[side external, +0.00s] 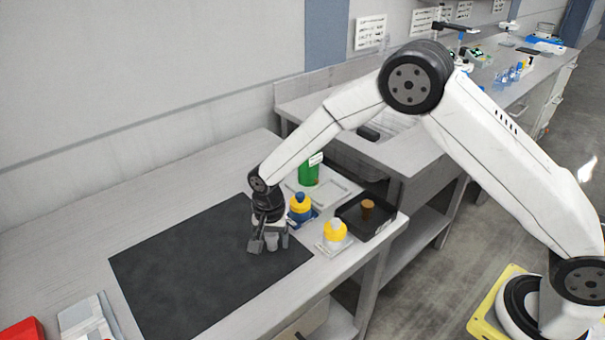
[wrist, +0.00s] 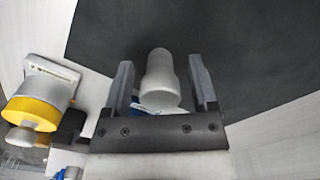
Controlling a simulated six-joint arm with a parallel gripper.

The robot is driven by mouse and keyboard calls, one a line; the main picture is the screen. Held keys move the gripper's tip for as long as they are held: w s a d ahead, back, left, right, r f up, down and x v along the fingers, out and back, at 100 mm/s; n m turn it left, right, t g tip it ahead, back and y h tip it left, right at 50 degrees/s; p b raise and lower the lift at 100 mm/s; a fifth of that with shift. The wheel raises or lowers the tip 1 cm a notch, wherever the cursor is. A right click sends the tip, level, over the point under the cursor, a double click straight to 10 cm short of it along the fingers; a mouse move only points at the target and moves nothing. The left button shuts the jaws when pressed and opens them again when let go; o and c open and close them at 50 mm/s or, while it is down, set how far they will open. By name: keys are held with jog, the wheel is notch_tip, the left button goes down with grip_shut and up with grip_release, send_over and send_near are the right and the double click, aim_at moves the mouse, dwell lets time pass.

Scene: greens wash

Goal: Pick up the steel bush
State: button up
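The steel bush is a grey stepped cylinder (wrist: 160,82), wider at its near end. In the wrist view it sits between the two fingers of my gripper (wrist: 161,86), with a visible gap on each side. In the side view the bush (side external: 271,242) is a small pale shape between the fingers of my gripper (side external: 270,240), low over the right part of the black mat (side external: 190,270). My gripper is open around the bush. Whether the fingertips touch the mat cannot be told.
A red object (side external: 22,331) is at front left. The mat's left side is clear.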

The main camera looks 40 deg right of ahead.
grip_shut()
jog(key=shift+r, duration=0.1)
jog(key=shift+r, duration=0.7)
jog(key=s+d+r, duration=0.3)
jog(key=s+r, duration=0.8)
jog(key=s, duration=0.2)
jog(key=shift+s+d+r, duration=0.2)
jog(key=shift+s, duration=0.1)
jog(key=shift+w, duration=0.1)
